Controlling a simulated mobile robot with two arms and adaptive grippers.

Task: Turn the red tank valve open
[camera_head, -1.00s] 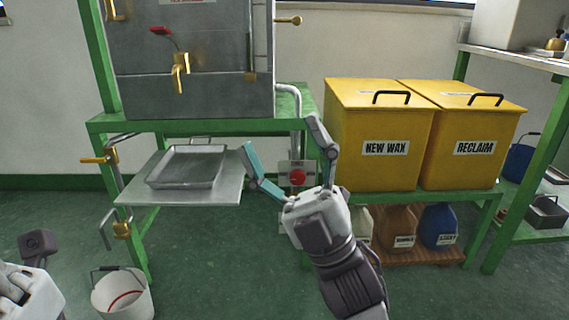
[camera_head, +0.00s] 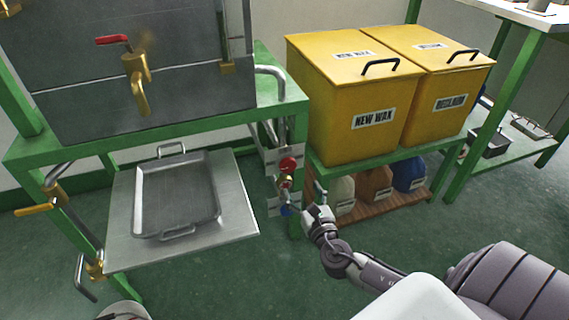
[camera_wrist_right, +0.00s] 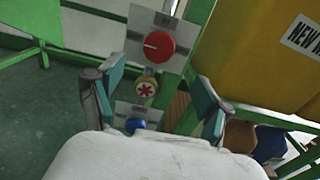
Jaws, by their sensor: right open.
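A panel beside the tank stand carries a round red knob (camera_head: 288,164), which also shows in the right wrist view (camera_wrist_right: 158,45). Below it is a small brass valve with a red star-shaped handle (camera_wrist_right: 146,88), and below that a blue knob (camera_wrist_right: 137,124). My right gripper (camera_wrist_right: 157,75) is open and empty; its fingers frame the brass valve from in front, apparently without touching. In the head view, my right gripper (camera_head: 303,192) is just right of these controls. A red lever (camera_head: 113,39) sits above the brass tap (camera_head: 136,82) on the grey tank (camera_head: 190,80). My left gripper is out of view.
A metal tray (camera_head: 178,190) rests on a shelf (camera_head: 236,222) left of the panel. The yellow NEW WAX (camera_head: 330,110) and RECLAIM (camera_head: 445,95) bins stand close on the right, above several bottles. A green frame leg (camera_head: 297,170) stands beside the controls. Front floor is mostly clear.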

